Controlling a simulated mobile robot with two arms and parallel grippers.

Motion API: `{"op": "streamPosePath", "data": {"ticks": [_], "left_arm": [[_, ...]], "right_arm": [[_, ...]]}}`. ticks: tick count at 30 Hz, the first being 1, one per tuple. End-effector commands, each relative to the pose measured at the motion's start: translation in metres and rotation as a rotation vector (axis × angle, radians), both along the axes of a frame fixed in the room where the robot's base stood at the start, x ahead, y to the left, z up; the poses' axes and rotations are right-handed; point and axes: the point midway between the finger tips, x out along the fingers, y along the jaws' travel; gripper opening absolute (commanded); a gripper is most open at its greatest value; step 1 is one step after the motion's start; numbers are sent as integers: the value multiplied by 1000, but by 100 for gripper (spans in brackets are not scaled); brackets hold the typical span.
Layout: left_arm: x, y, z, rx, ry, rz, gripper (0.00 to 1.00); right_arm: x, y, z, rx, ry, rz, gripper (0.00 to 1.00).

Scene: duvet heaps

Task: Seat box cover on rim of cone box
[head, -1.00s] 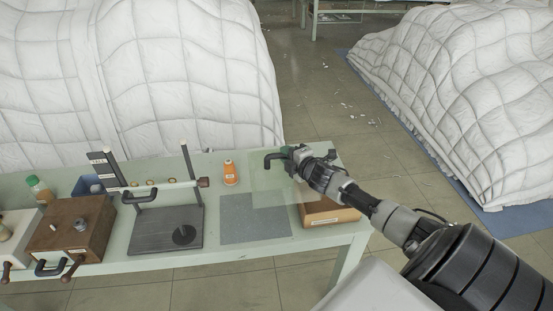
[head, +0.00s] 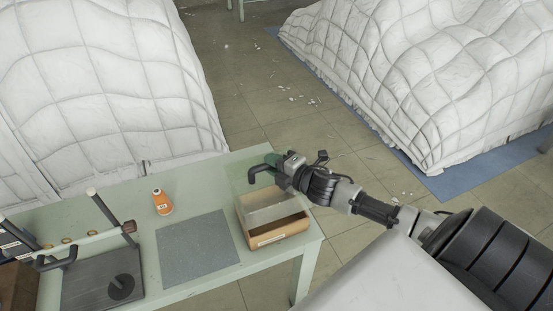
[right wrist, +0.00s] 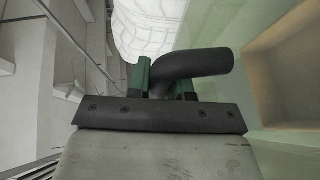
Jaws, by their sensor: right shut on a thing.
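The cone box (head: 278,236) is an open-topped wooden box with a pale label on its front, standing near the table's right end. The box cover (head: 262,202) is a clear, faintly visible pane with a dark curved handle. My right gripper (head: 274,167) is shut on that handle at the box's far side. The pane overlaps the back of the box in the head view; I cannot tell whether it touches the rim. In the right wrist view the green fingers (right wrist: 165,84) hold the black handle (right wrist: 200,63), and the box (right wrist: 288,70) shows at right. My left gripper is not in view.
White duvet heaps (head: 110,80) rise behind and at right. The floor beyond the table's right end is open.

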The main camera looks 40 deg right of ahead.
Motion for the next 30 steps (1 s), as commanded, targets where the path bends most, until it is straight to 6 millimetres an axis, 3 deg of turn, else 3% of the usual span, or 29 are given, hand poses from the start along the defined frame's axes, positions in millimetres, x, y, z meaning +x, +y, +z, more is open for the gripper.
{"op": "streamPosePath", "data": {"ticks": [3, 9, 16, 30], "left_arm": [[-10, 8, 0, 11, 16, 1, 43], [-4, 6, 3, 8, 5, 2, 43], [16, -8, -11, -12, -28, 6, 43], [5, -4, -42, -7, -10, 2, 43]], "right_arm": [[0, 0, 1, 0, -2, -1, 0], [1, 0, 1, -1, -1, -1, 0], [1, -1, -18, -1, -1, -2, 0], [1, -1, -56, -1, -2, -2, 0]]}}
